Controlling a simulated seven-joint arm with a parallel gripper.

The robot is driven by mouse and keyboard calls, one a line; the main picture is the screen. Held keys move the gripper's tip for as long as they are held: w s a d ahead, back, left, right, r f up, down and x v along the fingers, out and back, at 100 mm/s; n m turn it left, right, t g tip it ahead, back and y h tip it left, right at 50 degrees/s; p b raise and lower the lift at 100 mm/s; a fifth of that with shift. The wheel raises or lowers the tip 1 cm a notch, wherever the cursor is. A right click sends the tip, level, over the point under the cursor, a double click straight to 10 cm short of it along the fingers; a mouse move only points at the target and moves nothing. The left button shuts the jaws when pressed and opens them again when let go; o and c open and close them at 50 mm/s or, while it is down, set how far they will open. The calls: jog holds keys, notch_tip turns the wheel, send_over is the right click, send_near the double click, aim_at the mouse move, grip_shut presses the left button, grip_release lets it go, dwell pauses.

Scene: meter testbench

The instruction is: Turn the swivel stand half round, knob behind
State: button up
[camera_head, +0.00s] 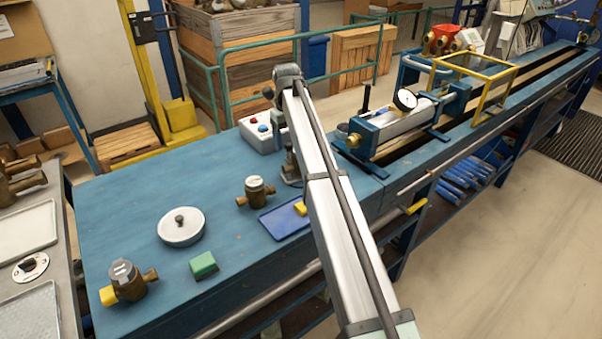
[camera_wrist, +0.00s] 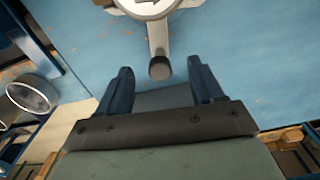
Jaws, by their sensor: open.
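The swivel stand (camera_wrist: 152,8) shows at the top edge of the wrist view as a pale round top with a dark arrow-like mark, cut off by the frame. A short grey arm reaches from it towards my gripper and ends in a dark knob (camera_wrist: 160,68). My gripper (camera_wrist: 159,75) is open, its two dark fingers on either side of the knob in the picture; I cannot tell whether they touch it.
On the blue bench (camera_head: 130,202) are a brass meter (camera_head: 255,191), a blue tray (camera_head: 284,221), a white round lid (camera_head: 181,230), a green block (camera_head: 203,264) and another meter (camera_head: 126,281). A control box (camera_head: 259,134) stands behind. A clamping rig (camera_head: 400,125) is right.

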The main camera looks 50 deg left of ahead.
jog(key=shift+s, duration=0.9)
dwell(0.3)
jog(key=shift+o, duration=0.4)
jog(key=o, duration=0.4)
jog(key=shift+c, duration=0.2)
jog(key=shift+r, duration=2.75)
